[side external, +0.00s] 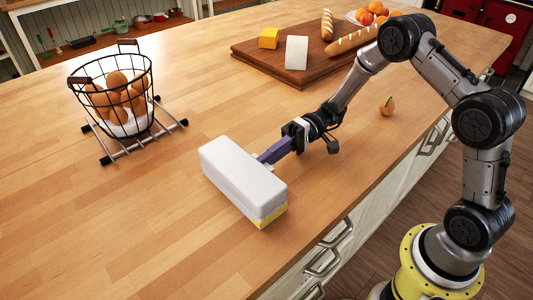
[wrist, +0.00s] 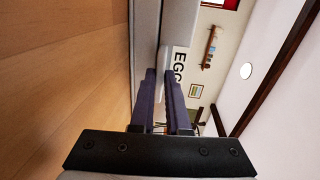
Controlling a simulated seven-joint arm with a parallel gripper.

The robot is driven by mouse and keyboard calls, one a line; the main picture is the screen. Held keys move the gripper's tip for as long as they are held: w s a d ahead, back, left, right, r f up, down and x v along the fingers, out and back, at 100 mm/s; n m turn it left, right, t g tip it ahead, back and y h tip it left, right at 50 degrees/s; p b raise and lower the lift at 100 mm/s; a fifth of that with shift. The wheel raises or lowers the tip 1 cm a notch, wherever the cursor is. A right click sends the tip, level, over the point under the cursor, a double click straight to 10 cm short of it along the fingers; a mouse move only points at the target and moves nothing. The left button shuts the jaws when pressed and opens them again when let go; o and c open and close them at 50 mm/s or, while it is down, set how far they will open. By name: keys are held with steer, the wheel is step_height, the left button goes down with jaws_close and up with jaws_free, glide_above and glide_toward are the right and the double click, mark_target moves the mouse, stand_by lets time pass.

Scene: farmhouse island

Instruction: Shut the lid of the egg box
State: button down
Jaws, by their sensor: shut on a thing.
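The egg box (side external: 235,172) is a long pale grey-white carton with a yellow band low on its near end. It lies on the wooden island top, and its lid looks down over the base; I cannot tell if it is fully closed. My gripper (side external: 264,156) reaches in from the right and meets the box's long right side. In the wrist view, the purple fingers (wrist: 163,85) are close together on a grey edge of the box, beside a white face with the letters "EGG" (wrist: 180,66). The fingers hide the exact part held.
A wire basket of brown eggs (side external: 122,108) stands on a metal rack (side external: 110,158) at left. A dark board (side external: 262,56) with bread and cheese is behind. The island's front edge is near on the right.

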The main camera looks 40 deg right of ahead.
steer(key=c, duration=0.9)
jaws_free()
steer(key=shift+f, duration=0.15)
steer(key=d, duration=0.4)
steer(key=d+r, duration=0.1)
steer(key=d, duration=0.8)
steer(key=shift+s+d+r, duration=0.15)
steer(key=shift+d+r, duration=0.2)
